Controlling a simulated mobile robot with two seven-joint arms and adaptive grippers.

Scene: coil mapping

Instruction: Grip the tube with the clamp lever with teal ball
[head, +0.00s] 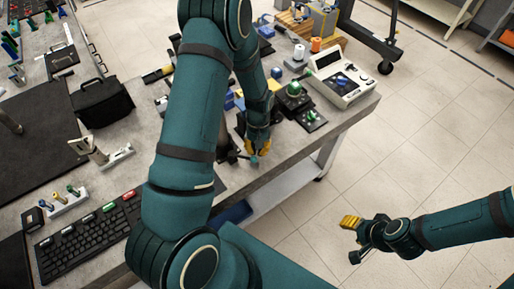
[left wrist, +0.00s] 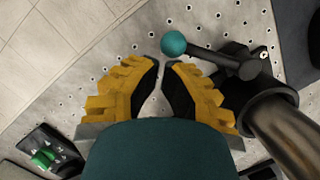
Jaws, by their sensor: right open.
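The teal ball (left wrist: 173,43) is on the end of a dark clamp lever (left wrist: 215,57). The lever joins a dark clamp (left wrist: 250,92) by a metallic tube (left wrist: 283,128) at the right of the left wrist view. In the head view the teal ball (head: 254,161) shows just below my left gripper (head: 259,147) at the bench edge. In the left wrist view the yellow fingers of my left gripper (left wrist: 160,68) are slightly apart, with nothing between them. The ball is just past the tips, with no clear contact. My right gripper (head: 352,240) is open and empty over the floor.
A device with a green knob (head: 294,89) and a small dark plate with a green knob (head: 312,118) stand right of my left gripper. A white meter (head: 342,80) is further back. A keyboard (head: 88,235) lies front left. The floor at right is clear.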

